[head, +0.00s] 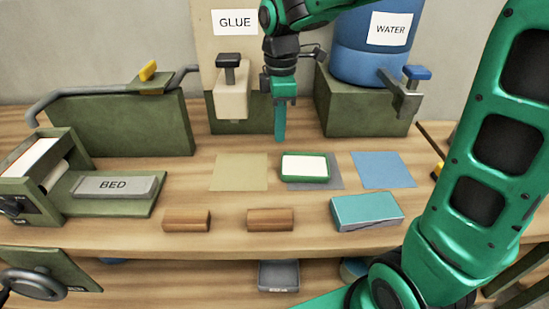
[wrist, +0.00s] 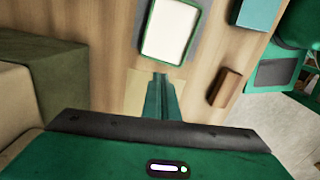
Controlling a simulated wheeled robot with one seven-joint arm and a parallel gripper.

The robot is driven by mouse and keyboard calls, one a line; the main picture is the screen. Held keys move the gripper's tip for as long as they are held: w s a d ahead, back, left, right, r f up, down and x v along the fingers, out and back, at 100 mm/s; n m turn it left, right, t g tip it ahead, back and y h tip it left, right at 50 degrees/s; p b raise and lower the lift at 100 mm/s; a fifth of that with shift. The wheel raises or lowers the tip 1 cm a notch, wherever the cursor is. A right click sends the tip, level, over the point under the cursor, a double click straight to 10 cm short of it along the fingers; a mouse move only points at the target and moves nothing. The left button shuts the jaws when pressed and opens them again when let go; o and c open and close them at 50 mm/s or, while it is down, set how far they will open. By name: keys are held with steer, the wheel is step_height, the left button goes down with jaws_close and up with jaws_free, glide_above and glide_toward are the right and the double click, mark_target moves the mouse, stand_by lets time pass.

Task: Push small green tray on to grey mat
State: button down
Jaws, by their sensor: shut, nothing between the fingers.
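The small green tray (head: 305,179) has a white inside and lies on the left part of the grey mat (head: 333,183). The mat shows past the tray's right side and lower edge. In the wrist view the tray (wrist: 145,48) is at the top centre, with a strip of grey mat (wrist: 198,40) beside it. My gripper (head: 280,138) is shut and empty, pointing down behind and a little left of the tray, apart from it in the head view. In the wrist view my gripper's fingertips (wrist: 160,76) are together, a little below the tray.
A tan mat (head: 238,172) lies left of the tray and a blue mat (head: 383,170) right. Two wooden blocks (head: 187,221) and a teal box (head: 366,211) lie in front. The glue dispenser (head: 232,90) and water barrel (head: 372,55) stand behind. The "BED" unit (head: 110,190) is at left.

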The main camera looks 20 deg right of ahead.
mark_target(275, 170)
steer(key=shift+n, duration=0.3)
steer(key=f, duration=0.6)
steer(key=a+f, duration=0.1)
steer(key=f, duration=0.3)
steer(key=shift+w, duration=0.25)
